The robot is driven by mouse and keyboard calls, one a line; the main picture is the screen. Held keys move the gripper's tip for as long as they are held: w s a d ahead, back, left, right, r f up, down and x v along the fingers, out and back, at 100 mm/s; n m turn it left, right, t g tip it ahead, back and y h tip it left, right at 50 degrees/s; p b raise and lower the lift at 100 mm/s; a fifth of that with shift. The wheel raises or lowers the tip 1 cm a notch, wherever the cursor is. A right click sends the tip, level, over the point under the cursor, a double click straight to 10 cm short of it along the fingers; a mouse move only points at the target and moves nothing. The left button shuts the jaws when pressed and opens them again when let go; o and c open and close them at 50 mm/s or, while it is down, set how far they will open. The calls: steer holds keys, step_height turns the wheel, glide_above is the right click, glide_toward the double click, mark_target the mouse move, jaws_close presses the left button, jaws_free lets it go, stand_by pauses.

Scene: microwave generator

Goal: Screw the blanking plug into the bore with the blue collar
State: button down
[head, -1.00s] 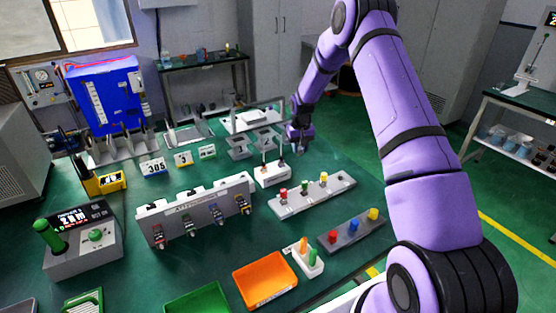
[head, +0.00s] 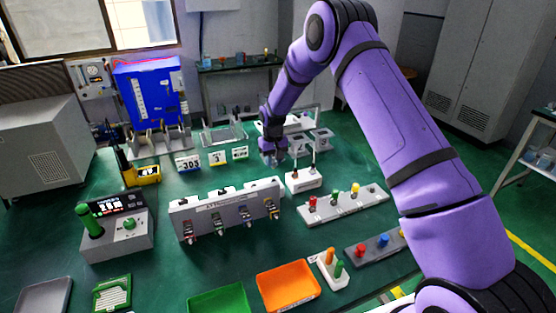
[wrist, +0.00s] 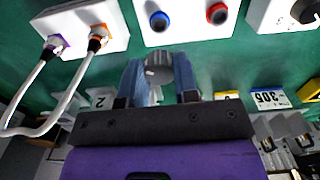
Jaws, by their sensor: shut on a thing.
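In the wrist view, a grey cylindrical blanking plug (wrist: 158,68) is held between the two fingers of my gripper (wrist: 158,78), which are shut on it. The bore with the blue collar (wrist: 159,21) is in a white block (wrist: 188,30), just ahead of the plug and apart from it. A bore with a red collar (wrist: 217,13) is beside it on the same block. In the head view my gripper (head: 273,157) is over the table behind the grey panel; the plug is too small to make out there. The collars are not visible in that view.
A white block (head: 305,181) with two cables stands right of my gripper; its purple and orange connectors (wrist: 97,38) show in the wrist view. A grey panel (head: 226,215) with several hanging parts stands in front. Number cards (head: 188,163) stand behind on the left.

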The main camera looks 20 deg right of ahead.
mark_target(274, 161)
steer(key=shift+f, duration=0.2)
steer(key=shift+f, duration=2.7)
steer(key=shift+f, duration=0.45)
steer(key=c, duration=0.8)
jaws_free()
step_height(274, 161, up, 11)
steer(key=shift+f, duration=0.15)
